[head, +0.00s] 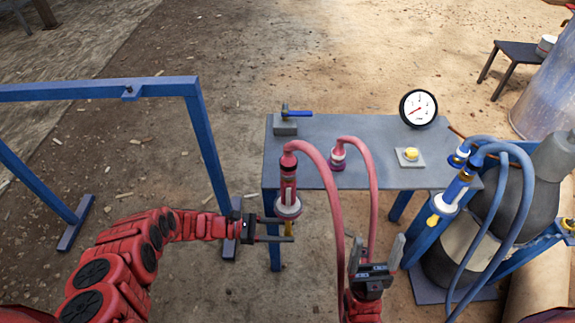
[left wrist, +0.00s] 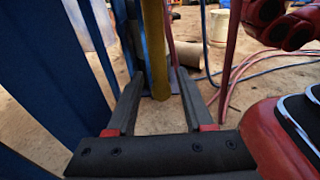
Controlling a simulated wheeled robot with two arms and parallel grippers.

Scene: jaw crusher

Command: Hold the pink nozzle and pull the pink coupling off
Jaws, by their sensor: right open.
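The pink coupling (head: 288,172) sits upright at the end of a pink hose, beyond the table's near left corner. Directly below it is the pink nozzle (head: 288,198) with a pale round collar; they look joined. A yellow stem runs down beneath the collar. My left gripper (head: 292,228) is open just below the collar, one finger on either side of the yellow stem. In the left wrist view the yellow stem (left wrist: 157,45) stands between the fingertips with gaps at its sides. My right gripper (head: 375,247) is open, fingers pointing up, lower right of the nozzle.
A second pink hose end (head: 338,160) stands on the grey table (head: 330,130). The pink hoses hang near my right gripper. Blue hoses (head: 490,200) are right, a blue frame (head: 100,92) left.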

